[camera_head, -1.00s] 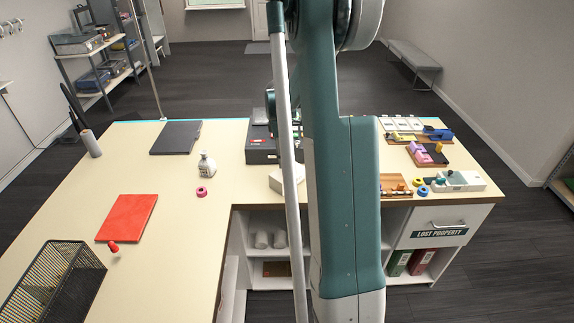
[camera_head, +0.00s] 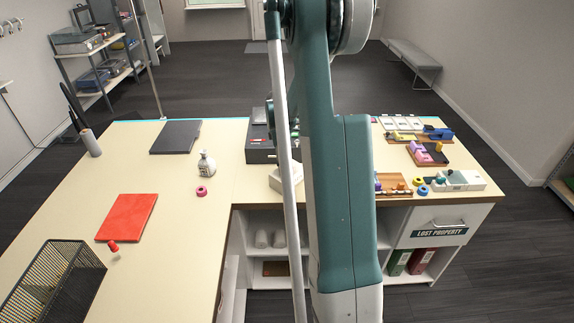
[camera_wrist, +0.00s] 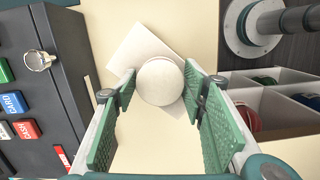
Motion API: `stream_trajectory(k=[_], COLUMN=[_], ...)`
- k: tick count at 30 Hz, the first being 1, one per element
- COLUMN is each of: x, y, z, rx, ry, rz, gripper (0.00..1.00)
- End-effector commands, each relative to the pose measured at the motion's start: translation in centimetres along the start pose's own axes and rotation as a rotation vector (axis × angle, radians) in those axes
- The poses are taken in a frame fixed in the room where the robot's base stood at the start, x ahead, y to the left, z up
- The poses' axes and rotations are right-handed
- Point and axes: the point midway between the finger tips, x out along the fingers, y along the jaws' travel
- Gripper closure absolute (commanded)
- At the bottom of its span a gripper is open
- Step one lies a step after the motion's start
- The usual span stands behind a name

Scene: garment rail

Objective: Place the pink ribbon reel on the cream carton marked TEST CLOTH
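A small pink ring-shaped reel (camera_head: 201,190) lies on the counter in front of a white bottle in the head view. A cream carton (camera_head: 275,182) stands by the black box, partly hidden behind my arm; no marking on it is readable. In the wrist view a pale square top (camera_wrist: 137,47), apparently this carton, lies below my gripper (camera_wrist: 161,88). A pale round object (camera_wrist: 160,82) shows between the green fingertips, over that square. The fingers are apart, close to its sides; contact is unclear. I cannot tell whether it is a reel's end.
A dark box with coloured labelled buttons (camera_wrist: 38,95) stands close left of my gripper. Open compartments (camera_wrist: 270,105) lie to the right. The counter also holds a red folder (camera_head: 127,217), a black wire basket (camera_head: 50,285) and a dark folder (camera_head: 176,137).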

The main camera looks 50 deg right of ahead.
Motion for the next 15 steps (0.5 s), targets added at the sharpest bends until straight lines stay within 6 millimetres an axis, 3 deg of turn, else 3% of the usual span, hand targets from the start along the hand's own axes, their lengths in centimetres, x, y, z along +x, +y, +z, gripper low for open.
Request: stream_trajectory(k=[15], x=[-0.28], y=[0.0], z=[0.03], rx=[0.0], ry=[0.0], rz=[0.0], gripper=[0.48])
